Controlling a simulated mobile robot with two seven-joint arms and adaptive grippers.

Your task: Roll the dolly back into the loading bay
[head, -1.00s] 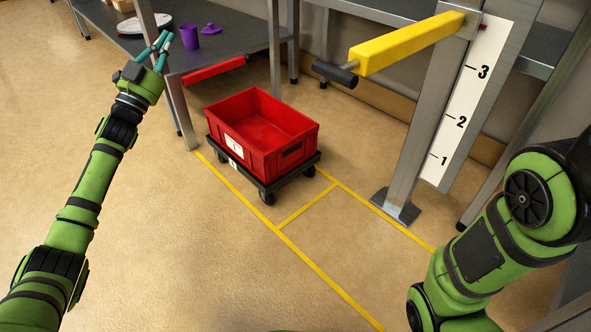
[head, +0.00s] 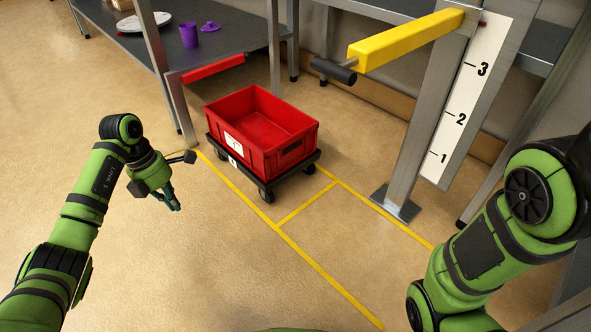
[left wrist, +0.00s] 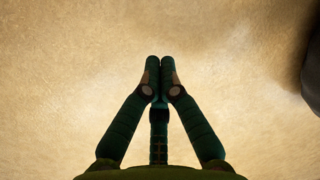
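The dolly (head: 262,189) is a low black platform on casters, carrying a red crate (head: 285,152) with a white label. It stands on the floor within yellow floor lines, near the shelf post. My left gripper (head: 175,207) hangs low to the left of the dolly, apart from it and pointing down. In the left wrist view its fingertips (left wrist: 160,62) meet, with nothing between them, over bare floor. My right arm (head: 490,240) shows at the right, but its gripper is out of view.
Yellow tape lines (head: 308,204) mark the floor bay. A yellow arm (head: 405,42) with a black handle juts from a post beside a numbered scale (head: 465,100). A red bar (head: 213,69) fixes to the shelf post (head: 170,90). A purple cup (head: 189,36) stands on the shelf. Floor at left is clear.

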